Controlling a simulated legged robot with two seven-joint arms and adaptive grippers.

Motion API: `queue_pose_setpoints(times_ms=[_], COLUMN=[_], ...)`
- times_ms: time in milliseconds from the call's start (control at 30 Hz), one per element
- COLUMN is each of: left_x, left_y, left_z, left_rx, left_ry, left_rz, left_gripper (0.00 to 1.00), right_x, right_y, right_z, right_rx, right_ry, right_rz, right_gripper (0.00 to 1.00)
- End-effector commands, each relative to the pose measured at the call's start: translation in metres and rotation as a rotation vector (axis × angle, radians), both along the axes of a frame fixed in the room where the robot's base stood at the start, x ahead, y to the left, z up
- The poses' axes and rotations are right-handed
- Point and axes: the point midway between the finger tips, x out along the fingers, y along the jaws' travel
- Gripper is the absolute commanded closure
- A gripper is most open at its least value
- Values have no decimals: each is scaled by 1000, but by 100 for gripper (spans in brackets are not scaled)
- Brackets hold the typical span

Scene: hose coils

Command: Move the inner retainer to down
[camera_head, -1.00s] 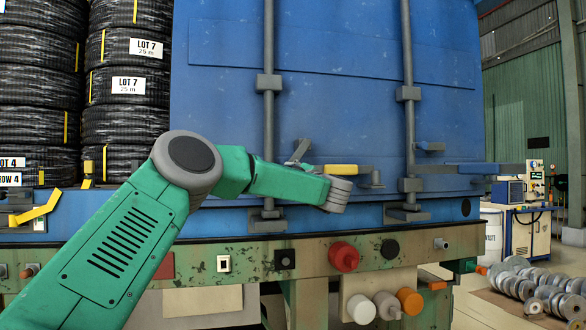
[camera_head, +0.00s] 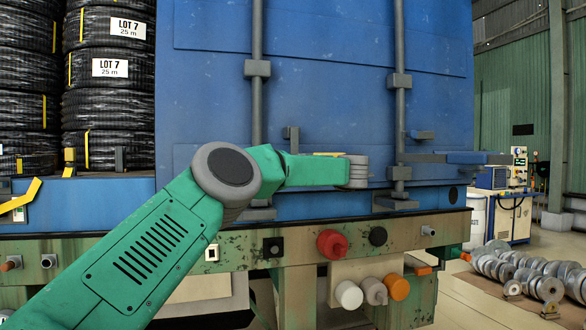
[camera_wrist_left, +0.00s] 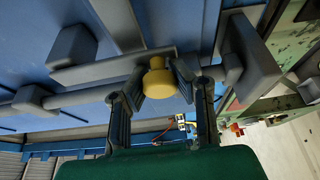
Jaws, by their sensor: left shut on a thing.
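My left gripper (camera_head: 357,171) reaches from the left to the blue doors, near the inner lock bar (camera_head: 257,110). In the left wrist view its fingers (camera_wrist_left: 160,92) are shut on a yellow-ended grip (camera_wrist_left: 157,78), which joins a grey bar across the door. In the head view only a thin yellow strip (camera_head: 328,154) shows above my gripper; the rest is hidden. A small grey plate (camera_head: 291,138), probably the inner retainer, stands upright just right of the inner bar, its lower part hidden by my arm. The right gripper is not in view.
The outer lock bar (camera_head: 400,120) has a small grey piece (camera_head: 420,135) and a horizontal grey handle (camera_head: 470,158). A green bed edge (camera_head: 350,229) with red, white and orange caps runs below. Stacked black hose coils (camera_head: 109,110) stand left.

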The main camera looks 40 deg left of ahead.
Motion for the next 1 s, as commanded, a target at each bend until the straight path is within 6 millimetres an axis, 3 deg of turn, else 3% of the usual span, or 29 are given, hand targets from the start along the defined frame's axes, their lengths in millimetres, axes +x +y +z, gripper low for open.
queue_pose_setpoints(times_ms=[33, 433, 467, 500, 533, 867, 1000], left_x=[2, 4, 4, 4, 4, 1, 1], left_y=[-2, -3, -3, -3, -3, -2, -16], left_z=[-7, -9, -9, -9, -8, -4, -4], left_rx=[-11, -14, -14, -13, -13, -11, -9], left_ry=[4, 2, 2, 3, 2, -4, -2], left_rz=[-2, -5, -5, -5, -5, -4, -6], left_gripper=[100, 100, 74, 60, 55, 55, 55], right_x=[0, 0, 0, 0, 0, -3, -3], right_y=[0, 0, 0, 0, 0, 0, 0], right_z=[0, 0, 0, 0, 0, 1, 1], right_rx=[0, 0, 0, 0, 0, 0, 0], right_ry=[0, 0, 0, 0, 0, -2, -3], right_rz=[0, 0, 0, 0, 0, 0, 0], right_gripper=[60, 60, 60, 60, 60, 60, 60])
